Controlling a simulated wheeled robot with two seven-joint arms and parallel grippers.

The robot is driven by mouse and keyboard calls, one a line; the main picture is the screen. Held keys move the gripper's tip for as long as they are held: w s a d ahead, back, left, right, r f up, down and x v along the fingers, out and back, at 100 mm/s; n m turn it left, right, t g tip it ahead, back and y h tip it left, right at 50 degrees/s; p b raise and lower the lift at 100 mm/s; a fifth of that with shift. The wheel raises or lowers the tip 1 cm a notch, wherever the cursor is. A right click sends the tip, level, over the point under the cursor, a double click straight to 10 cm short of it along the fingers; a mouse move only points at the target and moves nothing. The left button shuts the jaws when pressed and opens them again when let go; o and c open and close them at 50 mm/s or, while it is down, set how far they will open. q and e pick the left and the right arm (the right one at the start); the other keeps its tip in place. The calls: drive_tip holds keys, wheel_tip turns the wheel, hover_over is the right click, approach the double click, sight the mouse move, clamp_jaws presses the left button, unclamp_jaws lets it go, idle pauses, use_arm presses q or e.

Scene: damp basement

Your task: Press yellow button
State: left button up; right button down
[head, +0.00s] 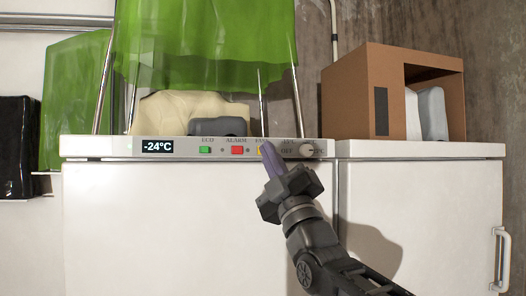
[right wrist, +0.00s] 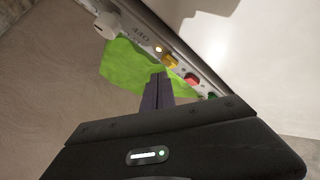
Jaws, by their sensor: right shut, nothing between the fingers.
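The yellow button (head: 262,151) sits on the white freezer's front control strip, right of the red ALARM button (head: 237,150) and the green ECO button (head: 205,150). My right gripper (head: 267,149) is shut and empty, its purple-grey fingers partly covering the yellow button in the head view. In the right wrist view the yellow button (right wrist: 170,61) shows just beyond the fingertips (right wrist: 161,77). I cannot tell whether they touch it. A small lamp beside it glows in the right wrist view. My left gripper is not in view.
A round knob (head: 306,150) is right of the yellow button. A display (head: 158,146) reads -24°C. A cardboard box (head: 346,95) stands on the right cabinet. Green sheeting (head: 205,45) hangs above the freezer.

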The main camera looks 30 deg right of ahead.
drive_tip(key=shift+w, duration=0.15)
drive_tip(key=shift+w+d, duration=0.15)
drive_tip(key=shift+w, duration=0.15)
drive_tip(key=shift+w+d, duration=0.1)
drive_tip(key=shift+w, duration=0.15)
idle(0.6)
drive_tip(key=shift+b, duration=0.3)
drive_tip(key=shift+s+a+b, duration=0.25)
drive_tip(key=shift+s+b, duration=0.4)
drive_tip(key=shift+s, duration=0.05)
